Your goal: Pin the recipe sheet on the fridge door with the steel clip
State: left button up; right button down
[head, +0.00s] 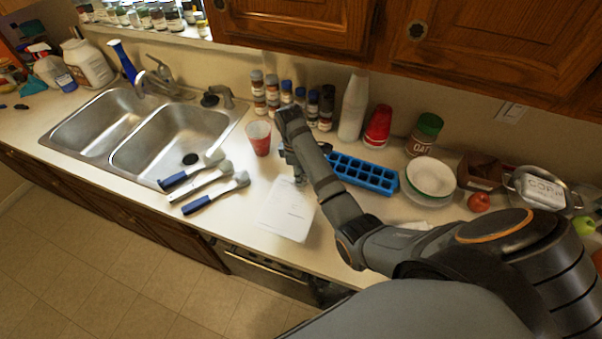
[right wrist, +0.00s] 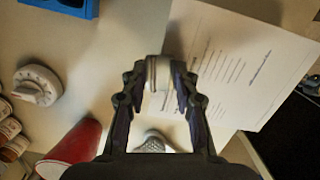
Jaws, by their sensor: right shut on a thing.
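The recipe sheet (head: 288,210), white with printed lines, lies flat on the counter near its front edge. It also shows in the right wrist view (right wrist: 240,70). My right gripper (head: 297,176) is beside the sheet's far end, low over the counter. In the right wrist view its fingers (right wrist: 160,85) are shut on a small, rounded, pale metallic piece, which looks like the steel clip (right wrist: 158,72). The fingers partly hide it. The fridge door and my left gripper are not in view.
A red cup (head: 259,137) stands left of my right gripper, and a blue ice tray (head: 362,174) lies right of it. A white dial timer (right wrist: 36,85) is close by. Several brushes (head: 203,181) lie left of the sheet, by the sink (head: 170,140). Bowls (head: 430,177) stand at right.

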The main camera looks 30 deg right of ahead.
jog(key=shift+r+p, duration=1.35)
jog(key=shift+p, duration=0.2)
jog(key=shift+r, duration=1.1)
